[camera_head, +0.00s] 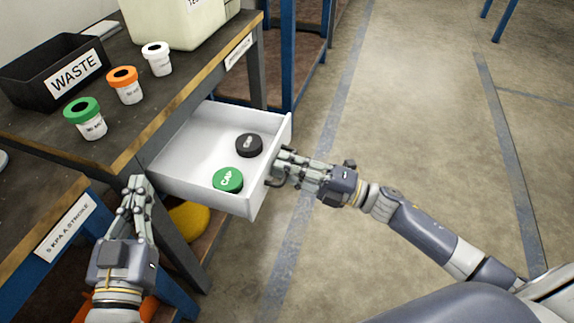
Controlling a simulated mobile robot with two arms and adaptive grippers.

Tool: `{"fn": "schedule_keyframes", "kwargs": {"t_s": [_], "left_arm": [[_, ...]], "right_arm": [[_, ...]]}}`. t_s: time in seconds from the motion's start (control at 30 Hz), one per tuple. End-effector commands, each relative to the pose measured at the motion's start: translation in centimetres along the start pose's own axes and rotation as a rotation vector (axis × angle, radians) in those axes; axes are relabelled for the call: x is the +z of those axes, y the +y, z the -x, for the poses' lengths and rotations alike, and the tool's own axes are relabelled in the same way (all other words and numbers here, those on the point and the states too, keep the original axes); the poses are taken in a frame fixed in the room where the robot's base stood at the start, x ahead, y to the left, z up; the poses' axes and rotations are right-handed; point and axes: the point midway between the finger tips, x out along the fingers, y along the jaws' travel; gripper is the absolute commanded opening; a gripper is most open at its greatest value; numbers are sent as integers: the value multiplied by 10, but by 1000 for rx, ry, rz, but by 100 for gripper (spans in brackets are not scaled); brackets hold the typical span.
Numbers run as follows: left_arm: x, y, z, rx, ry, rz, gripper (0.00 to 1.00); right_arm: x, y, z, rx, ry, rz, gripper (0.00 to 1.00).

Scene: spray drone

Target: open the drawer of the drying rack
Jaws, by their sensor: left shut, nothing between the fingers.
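The white drawer (185,150) is pulled out from under the dark worktop. A green cap (228,180) and a black cap (249,145) lie inside it. My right gripper (277,168) is at the drawer's front panel, with its fingers around or against the dark handle (273,181); the fingers overlap the handle, so I cannot tell whether they are closed on it. My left gripper (138,184) is shut and empty, pointing up the picture beside the table leg, left of the drawer and apart from it.
On the worktop (150,105) stand a black WASTE bin (30,90), a green-lidded jar (86,118), an orange-lidded jar (125,86), a white jar (157,59) and a large pale container (175,22). A yellow object (190,220) sits below the drawer. Floor at right is clear.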

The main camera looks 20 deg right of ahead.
Motion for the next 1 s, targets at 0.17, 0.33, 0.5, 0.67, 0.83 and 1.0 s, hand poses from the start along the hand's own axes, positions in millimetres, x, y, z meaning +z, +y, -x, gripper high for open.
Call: {"fn": "schedule_keyframes", "kwargs": {"t_s": [0.17, 0.33, 0.5, 0.67, 0.83, 1.0], "left_arm": [[0, 0, 0, 0, 2, 0, 0], [0, 0, 0, 1, 1, 0, 0], [0, 0, 0, 1, 1, 0, 0], [0, 0, 0, 0, 1, 0, 0], [0, 0, 0, 0, 1, 0, 0], [0, 0, 0, 0, 1, 0, 0]], "right_arm": [[0, 1, 0, 2, 0, 1, 17], [0, 0, 11, 0, -1, -1, 17], [0, -1, 44, -2, -2, -2, 17], [0, -1, 78, -3, -2, -2, 17], [0, -1, 106, -1, -2, -2, 17], [0, 0, 119, 0, 0, 0, 17]]}}
